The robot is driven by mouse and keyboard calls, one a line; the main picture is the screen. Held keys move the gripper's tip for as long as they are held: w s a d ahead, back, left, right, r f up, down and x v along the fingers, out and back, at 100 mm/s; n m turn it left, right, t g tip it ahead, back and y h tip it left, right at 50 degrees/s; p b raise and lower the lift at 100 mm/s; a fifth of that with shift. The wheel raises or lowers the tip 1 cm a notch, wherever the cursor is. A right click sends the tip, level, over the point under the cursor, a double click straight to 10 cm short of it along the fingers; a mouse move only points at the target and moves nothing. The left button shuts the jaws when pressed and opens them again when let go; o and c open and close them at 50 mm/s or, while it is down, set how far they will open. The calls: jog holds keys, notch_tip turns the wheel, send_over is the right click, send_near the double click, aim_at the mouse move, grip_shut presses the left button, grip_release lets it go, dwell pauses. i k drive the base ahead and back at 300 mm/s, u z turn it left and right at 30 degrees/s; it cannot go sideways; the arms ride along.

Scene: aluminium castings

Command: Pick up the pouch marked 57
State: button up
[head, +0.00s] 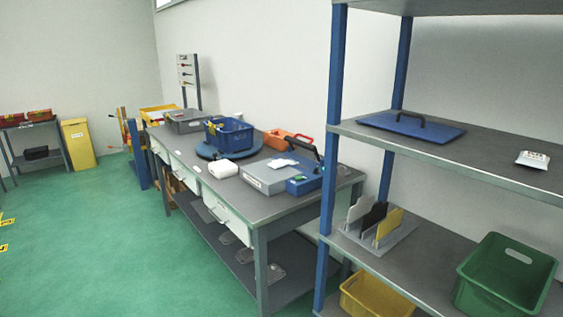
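A small white pouch-like packet (532,159) with dark print lies on the middle shelf of the rack at the far right. Its print is too small to read, so I cannot tell whether it is marked 57. A white flat item (284,163) lies on a grey box on the workbench, and a rounded white item (223,169) lies near the bench's front edge. No number is readable on either. My gripper is not in view.
The rack's middle shelf (470,160) also holds a blue board with a handle (412,126). Below are a divider stand (375,244), a green crate (507,277) and a yellow bin (375,296). The workbench (215,200) carries a blue crate (229,134). Green floor (100,240) at left is open.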

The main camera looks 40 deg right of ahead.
aim_at(280, 163)
jog(key=z, duration=0.1)
jog(key=i, duration=1.2)
jog(key=u, duration=0.45)
